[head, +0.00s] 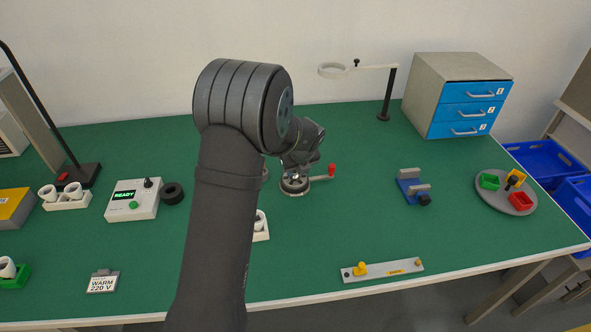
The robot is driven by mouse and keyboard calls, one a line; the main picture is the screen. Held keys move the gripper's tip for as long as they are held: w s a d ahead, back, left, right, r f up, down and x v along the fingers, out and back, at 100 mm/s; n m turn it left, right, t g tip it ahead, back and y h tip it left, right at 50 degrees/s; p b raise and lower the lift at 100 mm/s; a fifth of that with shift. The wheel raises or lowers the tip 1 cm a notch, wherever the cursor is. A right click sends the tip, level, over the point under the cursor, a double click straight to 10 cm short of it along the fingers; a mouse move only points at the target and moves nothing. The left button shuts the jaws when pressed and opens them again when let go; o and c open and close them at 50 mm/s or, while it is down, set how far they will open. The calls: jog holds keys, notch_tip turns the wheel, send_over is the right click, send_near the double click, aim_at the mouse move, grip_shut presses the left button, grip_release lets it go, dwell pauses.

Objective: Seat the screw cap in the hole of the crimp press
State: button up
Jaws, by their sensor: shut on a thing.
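The crimp press (295,186) is a round grey metal base with a lever ending in a red knob (332,170), standing on the green bench near the middle. My gripper (298,168) is at the far end of my dark arm, low and directly over the press. It is small here and partly covered by my own wrist. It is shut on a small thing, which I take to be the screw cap. The cap itself and the hole of the press are hidden, so I cannot tell whether they touch.
A white tester reading READY (132,199) and a black ring (172,193) stand left. A white socket block (261,228) is partly behind my arm. A magnifier stand (386,95), blue drawers (466,110), a blue fixture (413,188) and a round tray (484,201) are right.

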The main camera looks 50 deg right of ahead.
jog(key=shift+f, duration=0.5)
dwell(3.3)
jog(key=shift+r, duration=0.2)
dwell(0.5)
jog(key=o, duration=1)
jog(key=v, duration=1.7)
jog(key=shift+r, duration=0.2)
jog(key=x, duration=1.7)
jog(key=shift+f, duration=0.3)
